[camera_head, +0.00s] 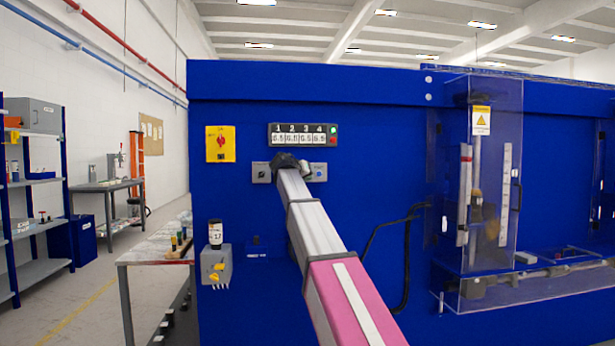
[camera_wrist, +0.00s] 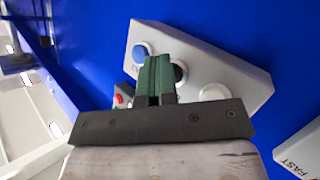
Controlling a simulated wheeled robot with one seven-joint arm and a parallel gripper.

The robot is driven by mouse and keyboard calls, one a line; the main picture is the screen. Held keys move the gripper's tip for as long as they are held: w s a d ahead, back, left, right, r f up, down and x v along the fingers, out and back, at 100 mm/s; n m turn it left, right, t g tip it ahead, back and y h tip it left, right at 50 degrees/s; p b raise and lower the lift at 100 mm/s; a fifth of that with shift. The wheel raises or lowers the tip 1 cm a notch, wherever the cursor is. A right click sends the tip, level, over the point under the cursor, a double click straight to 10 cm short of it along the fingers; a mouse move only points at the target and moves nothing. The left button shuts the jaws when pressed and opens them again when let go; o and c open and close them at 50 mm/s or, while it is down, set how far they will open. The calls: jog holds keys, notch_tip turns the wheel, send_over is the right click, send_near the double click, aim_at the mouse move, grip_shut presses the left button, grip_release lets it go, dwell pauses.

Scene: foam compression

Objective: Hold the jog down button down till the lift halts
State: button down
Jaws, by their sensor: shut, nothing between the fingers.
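A pale control box (camera_wrist: 205,60) on the blue panel carries a blue button (camera_wrist: 142,49), a black button (camera_wrist: 181,73) and a white button (camera_wrist: 213,92). A red button (camera_wrist: 119,99) shows beside my fingers. My gripper (camera_wrist: 160,62) has its green fingers together and empty. Their tips lie over the box between the blue and black buttons, partly covering the black one. Whether they touch or press a button I cannot tell. In the head view my gripper (camera_head: 290,160) hides the middle of the button row. I cannot read which button is jog down.
Above the buttons is a four-part display (camera_head: 298,135) with a green lamp lit. A yellow switch plate (camera_head: 220,144) is to the left. A clear guard (camera_head: 490,190) encloses a vertical mechanism at right. A bench (camera_head: 160,246) stands left; a black cable hangs right of my arm.

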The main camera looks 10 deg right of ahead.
dwell(0.7)
jog(key=shift+s, duration=0.85)
jog(key=s, duration=0.5)
dwell(0.4)
